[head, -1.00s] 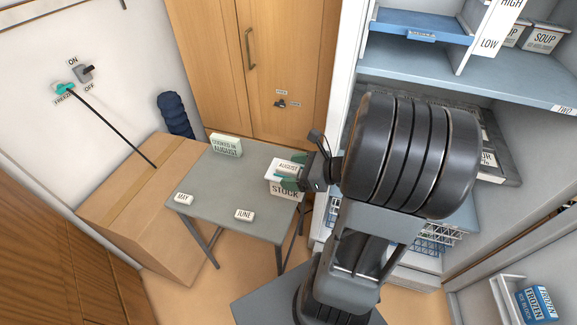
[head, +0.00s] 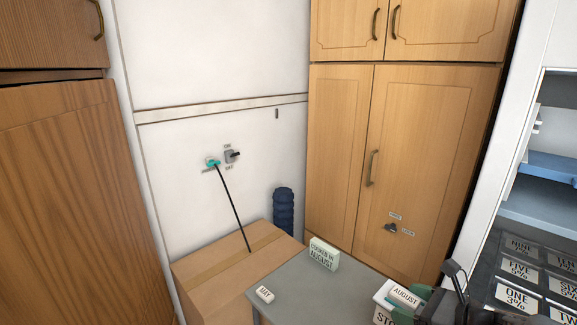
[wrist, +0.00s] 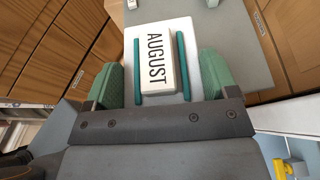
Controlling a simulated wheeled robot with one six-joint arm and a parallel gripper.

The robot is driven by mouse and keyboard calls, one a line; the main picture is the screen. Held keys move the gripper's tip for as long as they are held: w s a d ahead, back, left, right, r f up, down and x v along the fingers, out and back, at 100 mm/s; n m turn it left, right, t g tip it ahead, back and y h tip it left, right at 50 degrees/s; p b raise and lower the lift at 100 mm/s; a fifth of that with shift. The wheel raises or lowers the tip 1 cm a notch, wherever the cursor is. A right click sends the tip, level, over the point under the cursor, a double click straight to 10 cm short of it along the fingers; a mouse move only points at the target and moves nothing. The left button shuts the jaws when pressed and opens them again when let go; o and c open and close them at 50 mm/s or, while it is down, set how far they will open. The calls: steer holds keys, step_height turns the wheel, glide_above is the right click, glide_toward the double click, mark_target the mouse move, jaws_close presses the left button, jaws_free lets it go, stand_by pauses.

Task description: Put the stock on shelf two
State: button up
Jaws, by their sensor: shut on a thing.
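The stock is a white tub (head: 383,300) with a STOCK label, partly cut off by the bottom edge of the head view. A block marked AUGUST (head: 405,296) lies on its lid. My gripper (head: 418,302) is shut on the tub at the grey table's right side. In the wrist view, the green fingers of my gripper (wrist: 162,82) stand on either side of the white tub, with the AUGUST block (wrist: 157,58) between two teal strips. I cannot tell whether the tub touches the table. Blue shelves (head: 545,205) show at the right edge; no shelf number is readable there.
The grey table (head: 305,290) also holds a COOKED IN AUGUST block (head: 324,253) and a MAY block (head: 265,293). A cardboard box (head: 225,262) stands left of it, a wooden cupboard (head: 420,150) behind. Dark labelled panels (head: 515,270) lie below the blue shelves.

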steer(key=w+d+p, duration=0.1)
steer(key=w+p, duration=0.3)
steer(key=w, duration=0.3)
steer(key=w+a+f+m+t+h+p, duration=0.25)
steer(key=w+a+f+p, duration=0.4)
steer(key=a+f, duration=0.35)
step_height(320, 180, up, 12)
steer(key=w+a+m+h, duration=0.1)
steer(key=m+h, duration=0.1)
steer(key=shift+w+a+r, duration=0.15)
steer(key=shift+w+a, duration=0.1)
